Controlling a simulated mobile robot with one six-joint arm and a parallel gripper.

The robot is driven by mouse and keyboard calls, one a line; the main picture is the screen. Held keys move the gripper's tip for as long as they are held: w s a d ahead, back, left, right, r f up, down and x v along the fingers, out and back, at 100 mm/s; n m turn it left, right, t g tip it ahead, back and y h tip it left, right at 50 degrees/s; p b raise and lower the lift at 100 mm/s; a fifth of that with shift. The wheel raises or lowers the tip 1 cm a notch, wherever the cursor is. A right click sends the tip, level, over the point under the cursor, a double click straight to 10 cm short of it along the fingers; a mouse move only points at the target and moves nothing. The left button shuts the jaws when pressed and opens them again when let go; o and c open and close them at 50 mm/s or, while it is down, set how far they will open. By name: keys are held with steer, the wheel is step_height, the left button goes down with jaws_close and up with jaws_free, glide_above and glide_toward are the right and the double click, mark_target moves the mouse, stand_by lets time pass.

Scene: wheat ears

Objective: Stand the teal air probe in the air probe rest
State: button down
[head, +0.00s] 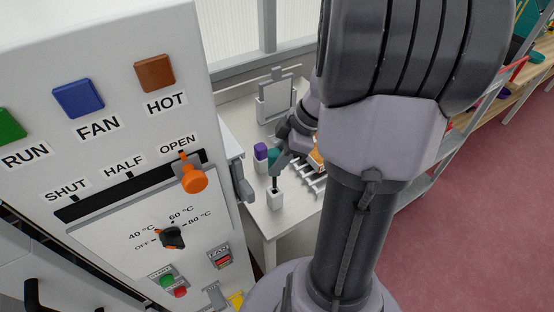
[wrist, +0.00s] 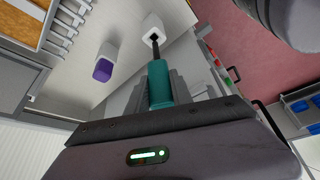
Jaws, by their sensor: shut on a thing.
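The teal air probe (wrist: 159,85) is held between the jaws of my gripper (wrist: 161,100), which is shut on its handle. Its thin dark shaft points down to a small white block with a dark hole, the air probe rest (wrist: 153,24). The shaft's tip meets the hole in the wrist view; how deep it sits I cannot tell. In the head view the teal handle (head: 273,156) shows small beside my gripper (head: 278,150), above the white rest (head: 276,201). The probe looks nearly upright there. My arm hides part of the table.
A purple-topped thing in a white holder (wrist: 104,65) stands near the rest. A wire rack (head: 312,182) and an orange-brown tray (head: 317,158) lie to the right. A grey-framed panel (head: 274,98) stands behind. The large white control cabinet (head: 120,150) fills the left.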

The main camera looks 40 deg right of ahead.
steer(key=shift+f, duration=0.1)
stand_by(0.3)
step_height(320, 180, down, 8)
steer(key=b, duration=0.8)
steer(key=c, duration=1.1)
jaws_free()
steer(key=shift+o, duration=0.2)
steer(key=p+v, duration=0.7)
steer(key=v, duration=1)
steer(key=shift+r, duration=0.25)
